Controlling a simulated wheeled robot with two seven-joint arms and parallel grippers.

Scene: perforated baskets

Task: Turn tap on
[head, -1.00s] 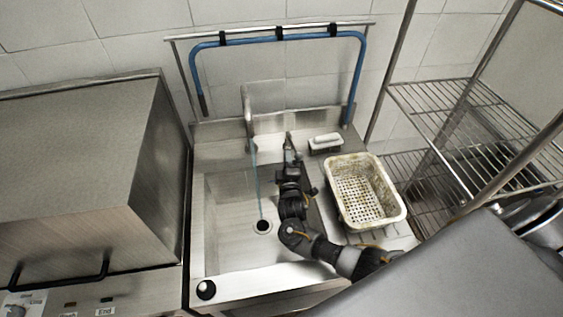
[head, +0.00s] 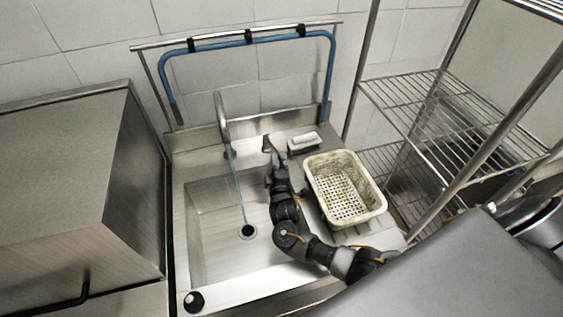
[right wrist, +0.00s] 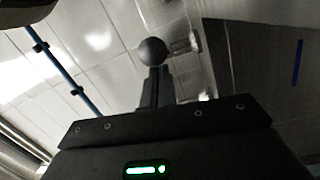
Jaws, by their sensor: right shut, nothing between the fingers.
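The metal tap (head: 223,118) stands at the back of the sink, its spout upright and curved. A thin bluish stream of water (head: 238,188) runs from it down to the drain. My right gripper (head: 272,157) is just right of the tap, over the back of the basin. In the right wrist view its fingers (right wrist: 155,86) are shut and empty. A dark round knob (right wrist: 153,52) shows right at the fingertips; I cannot tell whether they touch. The tap's handle is not clear in the head view. My left gripper is out of view.
The steel sink (head: 205,225) has a round drain (head: 248,232). A dirty white perforated basket (head: 375,203) sits right of my right arm, with a small white item (head: 304,142) behind it. A blue hose (head: 250,42) hangs above. Wire shelves (head: 430,100) stand right, a steel appliance (head: 60,180) left.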

